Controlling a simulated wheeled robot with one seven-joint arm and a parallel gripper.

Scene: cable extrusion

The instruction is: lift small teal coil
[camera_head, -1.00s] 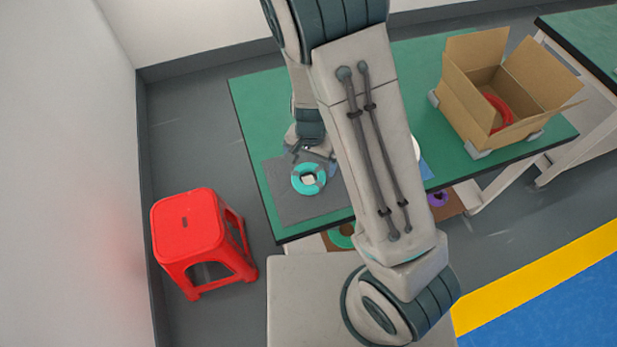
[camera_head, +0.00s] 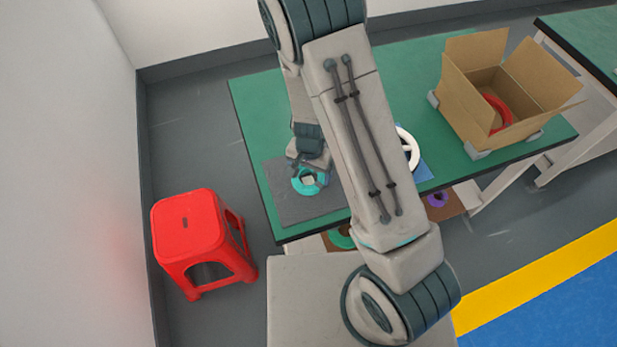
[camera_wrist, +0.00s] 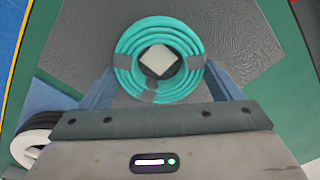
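The small teal coil (camera_head: 297,183) lies on a dark grey mat (camera_head: 290,212) at the left end of the green table. It is a flat ring with grey tape bands, and a pale square shows in its centre. It also shows in the wrist view (camera_wrist: 160,32). My gripper (camera_head: 311,167) is low over the coil, its fingers partly hidden in the head view. In the wrist view my gripper (camera_wrist: 160,72) is open, with one blue-grey finger on each side of the coil. I cannot tell whether the fingers touch it.
A white coil (camera_head: 412,150) lies on a blue mat (camera_head: 424,172), partly behind my arm. An open cardboard box (camera_head: 465,112) with a red coil (camera_head: 503,110) stands at the table's right. A red stool (camera_head: 187,228) stands left. Purple (camera_head: 437,200) and green (camera_head: 340,237) coils lie below the table.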

